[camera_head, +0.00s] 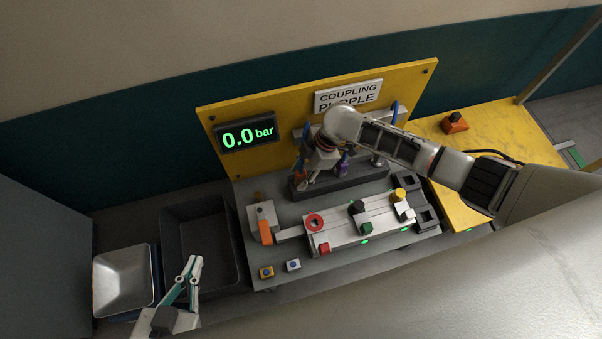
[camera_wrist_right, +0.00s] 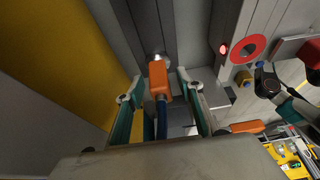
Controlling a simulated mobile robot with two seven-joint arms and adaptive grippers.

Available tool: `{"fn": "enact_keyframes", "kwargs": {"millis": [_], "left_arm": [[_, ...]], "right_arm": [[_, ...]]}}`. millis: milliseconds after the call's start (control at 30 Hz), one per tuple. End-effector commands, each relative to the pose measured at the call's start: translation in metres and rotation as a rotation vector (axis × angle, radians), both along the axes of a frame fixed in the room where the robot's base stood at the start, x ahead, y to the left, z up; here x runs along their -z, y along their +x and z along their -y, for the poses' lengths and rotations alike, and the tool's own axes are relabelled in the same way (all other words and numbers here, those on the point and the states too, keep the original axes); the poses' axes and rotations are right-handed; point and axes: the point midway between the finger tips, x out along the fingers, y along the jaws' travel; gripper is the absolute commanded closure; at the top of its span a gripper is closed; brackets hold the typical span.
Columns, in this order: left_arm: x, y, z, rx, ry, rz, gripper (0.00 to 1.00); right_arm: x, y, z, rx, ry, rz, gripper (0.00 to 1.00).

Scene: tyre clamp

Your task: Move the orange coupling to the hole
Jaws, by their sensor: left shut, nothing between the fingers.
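The orange coupling (camera_wrist_right: 158,78) is on a blue hose (camera_wrist_right: 162,115) in the right wrist view, with a pale metal tip at its far end. My right gripper (camera_wrist_right: 160,88) has its fingers on either side of the coupling, with gaps visible to both. In the head view, my right gripper (camera_head: 308,182) is low over the dark grey block in front of the yellow panel, and the arm hides part of that area. I cannot tell which opening is the hole. My left gripper (camera_head: 194,262) is shut and empty above the front of the dark bin.
The yellow panel (camera_head: 235,165) carries a 0.0 bar display (camera_head: 247,135) and a COUPLING PURPLE sign (camera_head: 348,95). The clamp fixture (camera_head: 340,225) has a red ring (camera_head: 315,222) and an orange lever (camera_head: 265,228). A dark bin (camera_head: 240,245) stands left.

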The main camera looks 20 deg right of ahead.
Motion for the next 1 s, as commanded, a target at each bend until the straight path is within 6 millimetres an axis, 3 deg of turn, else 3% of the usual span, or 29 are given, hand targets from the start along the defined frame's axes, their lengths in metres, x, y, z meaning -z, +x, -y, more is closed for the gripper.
{"fn": "enact_keyframes", "kwargs": {"millis": [333,800,1000], "left_arm": [[0.002,0.0,-0.002,0.002,0.005,-0.002,1.0],[0.001,-0.001,-0.001,0.002,0.005,-0.003,1.0],[0.002,-0.001,-0.001,0.002,0.005,-0.003,1.0]], "right_arm": [[-0.012,0.0,0.006,0.0,-0.001,0.001,0.63],[-0.093,0.001,0.04,-0.002,-0.002,0.004,0.63],[-0.108,0.0,0.046,-0.001,-0.001,0.0,0.63]]}}
